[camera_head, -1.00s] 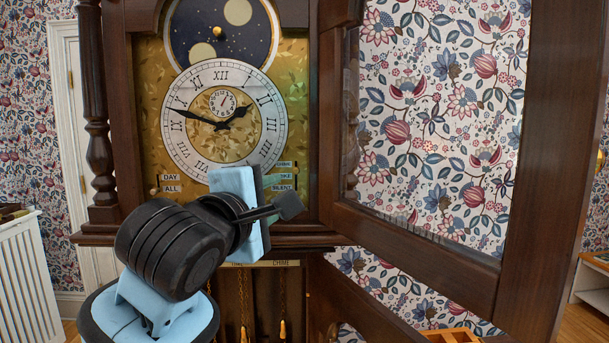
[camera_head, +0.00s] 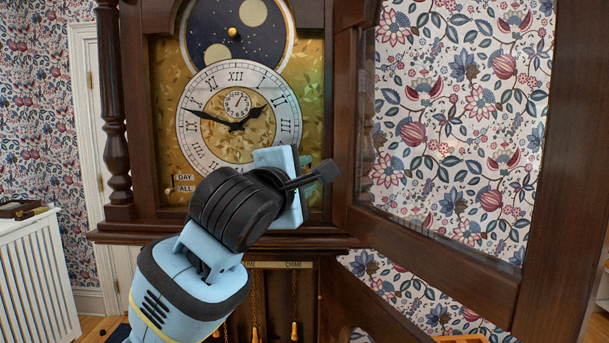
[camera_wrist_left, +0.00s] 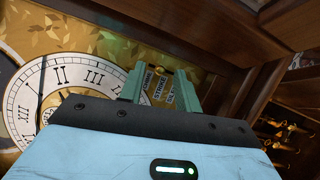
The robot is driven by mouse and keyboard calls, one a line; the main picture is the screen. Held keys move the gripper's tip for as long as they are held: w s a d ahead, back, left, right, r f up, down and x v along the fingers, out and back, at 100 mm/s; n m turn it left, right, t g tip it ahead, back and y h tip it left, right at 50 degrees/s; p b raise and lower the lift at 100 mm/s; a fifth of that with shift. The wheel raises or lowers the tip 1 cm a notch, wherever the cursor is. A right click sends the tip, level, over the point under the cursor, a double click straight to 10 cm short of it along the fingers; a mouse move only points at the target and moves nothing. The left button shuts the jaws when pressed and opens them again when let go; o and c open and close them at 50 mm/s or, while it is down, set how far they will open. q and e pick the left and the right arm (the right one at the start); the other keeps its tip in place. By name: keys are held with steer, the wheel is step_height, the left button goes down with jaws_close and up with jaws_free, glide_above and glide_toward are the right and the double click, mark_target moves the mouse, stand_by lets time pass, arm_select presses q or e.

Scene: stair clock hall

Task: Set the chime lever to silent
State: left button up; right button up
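The tall clock's face (camera_head: 238,118) shows in the head view, above my left gripper (camera_head: 285,182). The gripper's pale blue body is in front of the lower right corner of the dial plate and covers most of the chime labels there. In the left wrist view, the chime labels (camera_wrist_left: 160,88), CHIME, STRIKE and SILENT, show between the two green fingers of the gripper (camera_wrist_left: 160,74). The fingers are apart, with nothing seen held between them. I cannot make out the chime lever itself or its position. My right gripper is not in view.
The clock's glazed door (camera_head: 440,240) stands open at the right, its dark frame close to my gripper. A second lever label (camera_head: 186,183), DAY and ALL, is at the dial's lower left. A white radiator cover (camera_head: 38,270) stands at the far left.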

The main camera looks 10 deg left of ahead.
arm_select(q)
steer(key=shift+w, duration=0.35)
steer(key=shift+c, duration=0.4)
jaws_close()
steer(key=shift+d, duration=0.1)
